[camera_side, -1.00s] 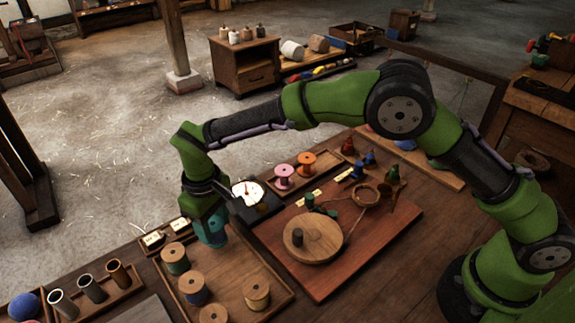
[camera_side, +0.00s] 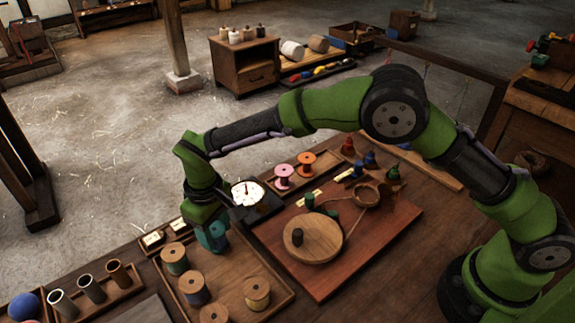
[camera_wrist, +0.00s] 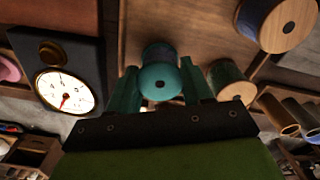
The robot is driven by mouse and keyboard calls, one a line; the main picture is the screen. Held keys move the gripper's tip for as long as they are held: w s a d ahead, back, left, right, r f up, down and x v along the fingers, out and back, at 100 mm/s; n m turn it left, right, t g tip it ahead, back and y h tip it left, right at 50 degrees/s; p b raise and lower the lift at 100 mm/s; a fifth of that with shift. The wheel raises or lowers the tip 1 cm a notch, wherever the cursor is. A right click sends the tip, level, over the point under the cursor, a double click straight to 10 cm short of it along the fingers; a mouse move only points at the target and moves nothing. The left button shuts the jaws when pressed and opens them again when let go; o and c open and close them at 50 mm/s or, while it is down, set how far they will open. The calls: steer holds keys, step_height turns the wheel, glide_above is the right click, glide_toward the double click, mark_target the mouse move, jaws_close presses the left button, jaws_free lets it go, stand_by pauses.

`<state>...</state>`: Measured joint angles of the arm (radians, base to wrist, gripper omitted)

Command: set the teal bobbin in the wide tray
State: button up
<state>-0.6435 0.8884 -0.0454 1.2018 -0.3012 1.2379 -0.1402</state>
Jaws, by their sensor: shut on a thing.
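The teal bobbin (camera_side: 212,238) is held upright or nearly so in my gripper (camera_side: 208,230), at the back corner of the wide wooden tray (camera_side: 238,266). In the wrist view the teal bobbin (camera_wrist: 159,82) sits between the two fingers of my gripper (camera_wrist: 161,88), which are shut on it. The tray floor (camera_wrist: 190,28) shows beyond it there. I cannot tell whether the bobbin touches the floor of the tray. The upper part of the bobbin is partly hidden by my gripper in the side view.
Green (camera_side: 175,259), blue (camera_side: 194,288) and tan (camera_side: 256,293) bobbins stand in the wide tray, close in front of the held one. A dial gauge (camera_side: 248,193) stands right behind my gripper. A smaller tray holds pink (camera_side: 284,176) and orange (camera_side: 306,164) bobbins.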

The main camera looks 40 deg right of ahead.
steer(key=shift+f, duration=0.1)
steer(key=o, duration=0.9)
steer(key=shift+o, duration=0.4)
steer(key=o, duration=0.3)
steer(key=shift+r, duration=4)
steer(key=shift+w, duration=0.1)
